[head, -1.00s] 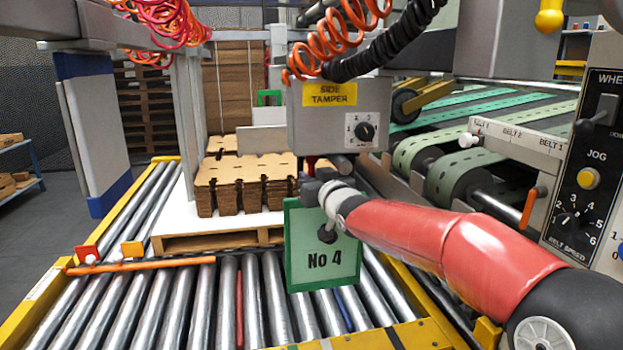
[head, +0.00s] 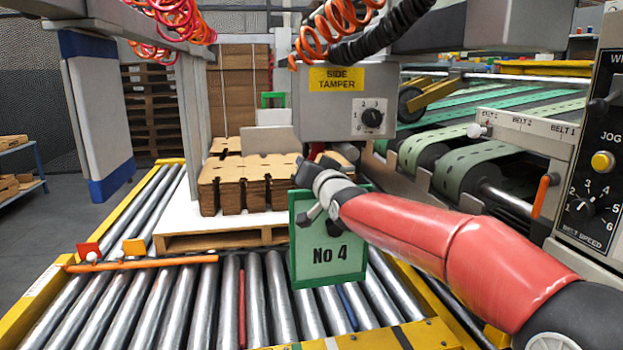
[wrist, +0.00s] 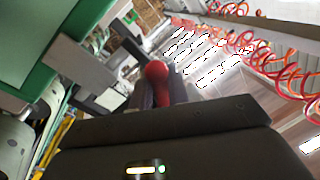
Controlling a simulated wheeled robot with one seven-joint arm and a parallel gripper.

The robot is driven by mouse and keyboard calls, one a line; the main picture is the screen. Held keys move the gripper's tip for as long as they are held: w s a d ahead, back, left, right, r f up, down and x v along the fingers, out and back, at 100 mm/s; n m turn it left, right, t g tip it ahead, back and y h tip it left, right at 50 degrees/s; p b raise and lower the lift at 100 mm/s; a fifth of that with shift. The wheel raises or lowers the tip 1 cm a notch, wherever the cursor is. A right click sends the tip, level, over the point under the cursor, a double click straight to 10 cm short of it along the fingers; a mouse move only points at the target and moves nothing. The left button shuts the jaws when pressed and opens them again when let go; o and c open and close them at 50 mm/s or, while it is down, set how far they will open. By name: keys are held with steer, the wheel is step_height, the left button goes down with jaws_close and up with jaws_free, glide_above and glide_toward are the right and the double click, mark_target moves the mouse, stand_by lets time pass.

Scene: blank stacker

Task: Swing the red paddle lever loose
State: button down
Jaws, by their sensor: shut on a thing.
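In the wrist view, a red round-ended handle (wrist: 156,72) sits between the dark fingers of my gripper (wrist: 160,88), which is shut on it. It appears to be the red paddle lever; its mount and lower part are hidden. In the head view, my red arm reaches in from the lower right. Its dark wrist (head: 318,180) is just below the grey side tamper box (head: 345,105), at the top of the green No 4 sign (head: 328,262).
A cardboard stack (head: 245,185) stands on a pallet (head: 225,240) left of my wrist. Rollers (head: 200,310) run in front. A small red flag-like plate (head: 89,250) and an orange one (head: 133,247) are at far left. Green belts (head: 440,145) and a control panel (head: 595,160) stand right.

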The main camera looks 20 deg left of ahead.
steer(key=m+b, duration=0.1)
steer(key=a+m, duration=0.1)
steer(key=m, duration=0.1)
steer(key=s+r+m+t+b, duration=0.1)
steer(key=m, duration=0.1)
steer(key=shift+a+b, duration=0.15)
steer(key=shift+b, duration=0.15)
steer(key=shift+s+a+r+m+t+h, duration=0.1)
steer(key=shift+a+r+m+t+h, duration=0.15)
steer(key=shift+m, duration=0.7)
steer(key=shift+r+m+t+h, duration=0.2)
steer(key=shift+r+m, duration=0.2)
steer(key=shift+m, duration=0.6)
steer(key=shift+s+a+r+m+t+h, duration=0.15)
steer(key=shift+r+m+t, duration=0.15)
steer(key=shift+m, duration=0.65)
steer(key=shift+w, duration=0.1)
steer(key=c, duration=1.4)
jaws_free()
steer(key=shift+r, duration=0.1)
steer(key=shift+d+b, duration=0.1)
steer(key=shift+b, duration=0.25)
